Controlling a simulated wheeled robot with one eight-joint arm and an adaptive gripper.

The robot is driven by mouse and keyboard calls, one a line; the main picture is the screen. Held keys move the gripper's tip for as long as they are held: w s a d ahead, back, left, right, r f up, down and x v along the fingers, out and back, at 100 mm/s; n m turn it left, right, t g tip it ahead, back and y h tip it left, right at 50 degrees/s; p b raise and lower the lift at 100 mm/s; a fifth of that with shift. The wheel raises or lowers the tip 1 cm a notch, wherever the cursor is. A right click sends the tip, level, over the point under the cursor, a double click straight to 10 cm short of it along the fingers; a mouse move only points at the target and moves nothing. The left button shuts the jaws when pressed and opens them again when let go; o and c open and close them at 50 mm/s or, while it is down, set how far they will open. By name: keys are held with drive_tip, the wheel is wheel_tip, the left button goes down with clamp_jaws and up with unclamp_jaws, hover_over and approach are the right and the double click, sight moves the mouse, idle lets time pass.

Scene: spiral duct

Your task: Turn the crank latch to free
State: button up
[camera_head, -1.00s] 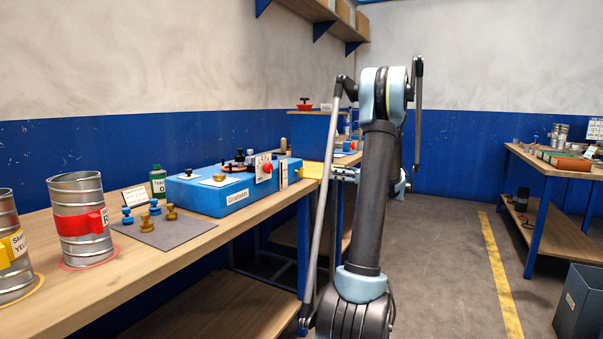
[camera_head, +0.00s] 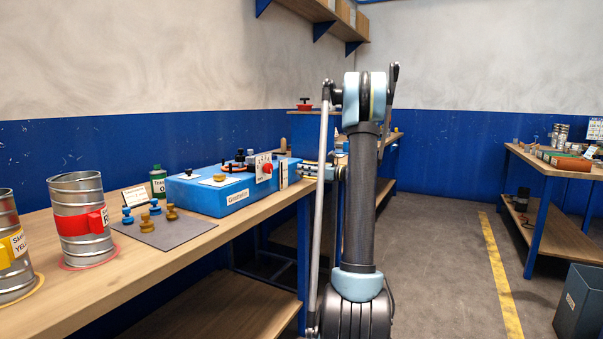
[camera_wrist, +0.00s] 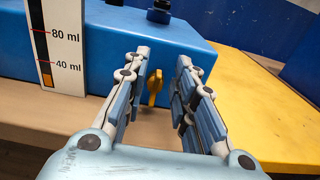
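A small orange-yellow lever (camera_wrist: 155,87), likely the crank latch, stands upright on the side of the blue box (camera_wrist: 110,45) in the wrist view. My gripper (camera_wrist: 164,58) is open, with one finger on each side of the lever in the picture. I see no clear contact between the fingers and the lever. In the head view the blue box (camera_head: 208,198) sits on the left bench, and my gripper (camera_head: 306,171) is at its right end. The lever cannot be made out there.
A white level scale (camera_wrist: 57,45) stands on the box front. A yellow surface (camera_wrist: 245,100) lies right of the fingers. On the bench (camera_head: 95,290), brass and blue knobs rest on a grey mat (camera_head: 180,233) near metal cans (camera_head: 80,220).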

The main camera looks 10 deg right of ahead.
drive_tip(key=shift+x, duration=0.8)
